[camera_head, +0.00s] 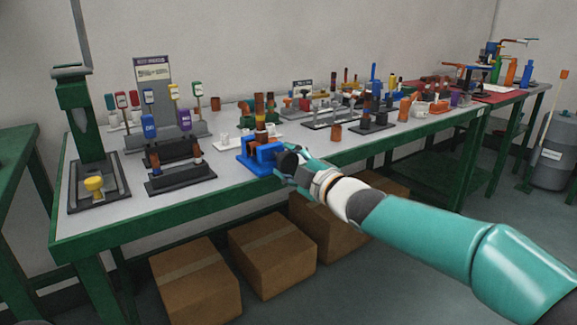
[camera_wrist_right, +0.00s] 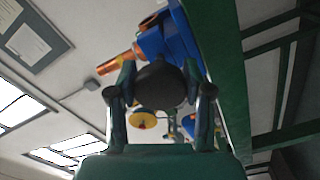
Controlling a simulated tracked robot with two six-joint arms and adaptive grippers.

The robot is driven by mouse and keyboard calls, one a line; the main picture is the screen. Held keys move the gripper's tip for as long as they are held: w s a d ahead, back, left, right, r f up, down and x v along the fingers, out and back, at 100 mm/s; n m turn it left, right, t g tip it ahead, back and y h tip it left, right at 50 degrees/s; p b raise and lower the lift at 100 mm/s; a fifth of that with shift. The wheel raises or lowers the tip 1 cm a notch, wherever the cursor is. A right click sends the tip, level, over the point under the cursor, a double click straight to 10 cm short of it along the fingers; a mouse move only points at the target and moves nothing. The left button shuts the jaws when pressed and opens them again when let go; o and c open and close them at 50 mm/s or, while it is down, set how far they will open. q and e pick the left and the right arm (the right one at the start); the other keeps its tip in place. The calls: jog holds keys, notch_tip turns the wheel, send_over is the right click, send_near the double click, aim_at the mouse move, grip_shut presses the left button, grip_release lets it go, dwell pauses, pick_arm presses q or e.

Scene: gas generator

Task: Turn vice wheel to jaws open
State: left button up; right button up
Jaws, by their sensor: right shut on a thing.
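The blue vice (camera_head: 258,158) stands at the front edge of the workbench, and its blue body also shows in the right wrist view (camera_wrist_right: 152,42). The dark round vice wheel (camera_head: 288,160) faces the front of the bench. My right gripper (camera_head: 284,168) is shut on this wheel. In the right wrist view the wheel (camera_wrist_right: 160,86) sits between the two fingers of my right gripper (camera_wrist_right: 161,94). The jaw gap is hidden. My left gripper is not in view.
The green-edged workbench (camera_head: 150,222) carries several racks and fittings. A black rack (camera_head: 180,178) stands left of the vice, and a green press (camera_head: 84,125) stands at the left end. Cardboard boxes (camera_head: 272,255) lie below the bench. The space in front is free.

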jog(key=shift+a+f, duration=0.1)
jog(key=shift+f, duration=0.2)
jog(key=o, duration=1)
jog(key=shift+c, duration=0.2)
jog(key=shift+o, duration=1.1)
jog(key=shift+r, duration=0.2)
jog(key=shift+s, duration=0.1)
jog(key=v, duration=1.2)
